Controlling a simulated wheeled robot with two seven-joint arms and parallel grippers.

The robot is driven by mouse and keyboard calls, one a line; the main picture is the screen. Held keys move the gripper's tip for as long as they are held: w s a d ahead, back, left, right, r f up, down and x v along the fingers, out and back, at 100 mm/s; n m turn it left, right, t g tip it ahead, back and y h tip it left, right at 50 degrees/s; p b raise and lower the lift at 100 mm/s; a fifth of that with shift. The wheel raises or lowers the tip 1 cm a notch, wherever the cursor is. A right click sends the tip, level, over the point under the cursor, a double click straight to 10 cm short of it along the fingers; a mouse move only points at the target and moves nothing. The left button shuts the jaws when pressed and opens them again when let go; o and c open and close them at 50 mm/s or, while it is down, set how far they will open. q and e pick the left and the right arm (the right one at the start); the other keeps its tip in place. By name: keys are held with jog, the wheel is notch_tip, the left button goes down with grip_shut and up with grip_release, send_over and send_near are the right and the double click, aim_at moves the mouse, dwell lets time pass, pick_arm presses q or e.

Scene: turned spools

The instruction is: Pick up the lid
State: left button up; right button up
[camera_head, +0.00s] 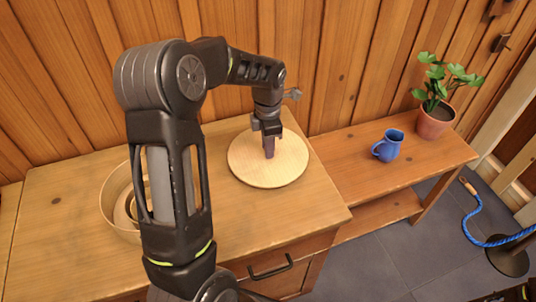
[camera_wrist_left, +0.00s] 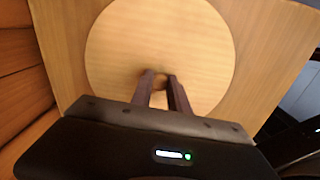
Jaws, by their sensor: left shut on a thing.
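The lid (camera_head: 252,171) is a flat, round, pale wooden disc over the right part of the wooden cabinet top. It also fills the middle of the left wrist view (camera_wrist_left: 195,40). My left gripper (camera_head: 269,152) points down at the middle of the lid and is shut on it, with the fingers around a small knob at its centre. The fingers hide most of the knob, which shows a little between the fingertips in the left wrist view (camera_wrist_left: 164,80). I cannot tell whether the lid touches the cabinet top. My right gripper is not in view.
A round wooden container (camera_head: 109,207), open on top, stands on the cabinet top (camera_head: 52,200) at the left, partly hidden behind my arm. A blue jug (camera_head: 391,146) and a potted plant (camera_head: 436,120) stand on the lower bench at the right. A plank wall rises behind.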

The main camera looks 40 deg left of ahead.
pick_arm(q)
grip_shut()
jog(key=shift+w+r, duration=0.1)
jog(key=shift+r, duration=0.5)
notch_tip(320, 180, up, 9)
jog(key=b, duration=0.1)
dwell(0.6)
